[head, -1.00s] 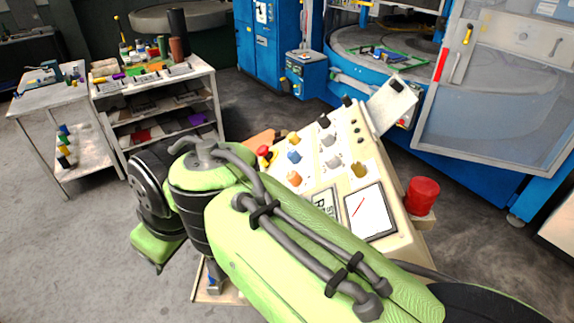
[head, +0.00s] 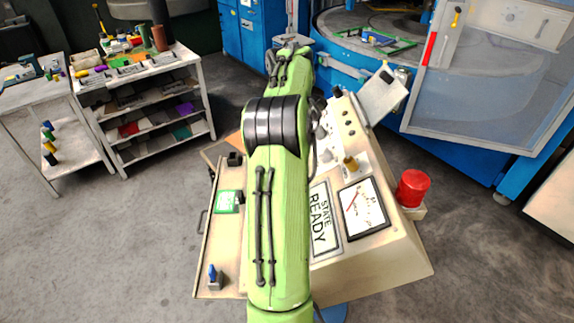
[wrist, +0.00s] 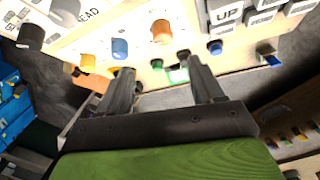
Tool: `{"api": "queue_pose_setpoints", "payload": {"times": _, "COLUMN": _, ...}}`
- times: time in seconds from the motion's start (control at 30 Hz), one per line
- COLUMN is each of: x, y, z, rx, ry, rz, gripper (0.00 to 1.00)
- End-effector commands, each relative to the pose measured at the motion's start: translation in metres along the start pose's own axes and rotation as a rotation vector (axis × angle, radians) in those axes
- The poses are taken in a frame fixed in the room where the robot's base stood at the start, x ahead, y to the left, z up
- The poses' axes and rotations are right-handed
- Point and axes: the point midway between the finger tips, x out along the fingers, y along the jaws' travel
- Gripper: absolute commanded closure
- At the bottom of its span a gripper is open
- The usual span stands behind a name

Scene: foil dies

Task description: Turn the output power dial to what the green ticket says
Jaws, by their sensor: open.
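A cream control console holds several knobs. In the head view a brass knob (head: 350,162) and a grey knob (head: 320,131) show right of my arm; other knobs are hidden behind it. A green-edged ticket (head: 229,201) lies on the console's lower left ledge, its writing too small to read. My gripper (wrist: 155,68) is open and empty in the wrist view, with an orange knob (wrist: 161,31) and a blue knob (wrist: 119,48) beyond its fingers. I cannot tell which knob is the output power dial.
A "STATE READY" sign (head: 322,218) and a needle meter (head: 364,208) sit on the console front. A red button (head: 412,188) stands at its right. A shelf cart (head: 160,125) is at left, a blue machine (head: 470,150) behind. Grey floor is open between.

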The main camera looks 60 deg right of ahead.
Motion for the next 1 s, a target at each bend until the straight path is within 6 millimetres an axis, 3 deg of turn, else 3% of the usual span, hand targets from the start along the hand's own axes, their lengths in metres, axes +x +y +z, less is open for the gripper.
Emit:
{"api": "queue_pose_setpoints", "payload": {"times": 0.6, "x": 0.137, "y": -0.001, "z": -0.002, "rx": 0.000, "ry": 0.001, "rz": -0.002, "gripper": 0.33}}
{"api": "queue_pose_setpoints", "payload": {"times": 0.77, "x": 0.154, "y": -0.001, "z": -0.002, "rx": 0.000, "ry": 0.002, "rz": 0.000, "gripper": 0.33}}
{"api": "queue_pose_setpoints", "payload": {"times": 1.0, "x": 0.156, "y": -0.001, "z": -0.003, "rx": 0.000, "ry": 0.003, "rz": 0.002, "gripper": 0.33}}
